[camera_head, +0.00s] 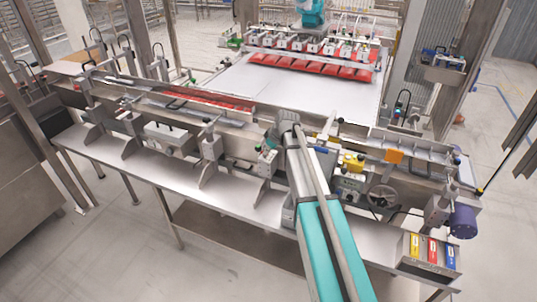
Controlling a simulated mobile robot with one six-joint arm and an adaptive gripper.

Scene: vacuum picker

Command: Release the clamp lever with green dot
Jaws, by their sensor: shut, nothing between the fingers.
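Several grey clamp brackets with black levers stand along the conveyor rail. One clamp bracket (211,148) stands left of my arm. Another small post (265,165) stands just left of my forearm, with a small greenish patch near its top. The picture is too small to tell whether this is the green dot, or which lever carries it. My teal and grey arm reaches up from the bottom over the conveyor, its far end near the post. My gripper's fingers cannot be made out; the arm and wrist cover that spot.
The conveyor's steel front ledge (130,160) runs across the view. Right of my arm are a yellow part (352,163), a handwheel (383,197), a blue motor (462,222) and a box with coloured labels (430,250). Red packs (310,64) lie on a white table behind.

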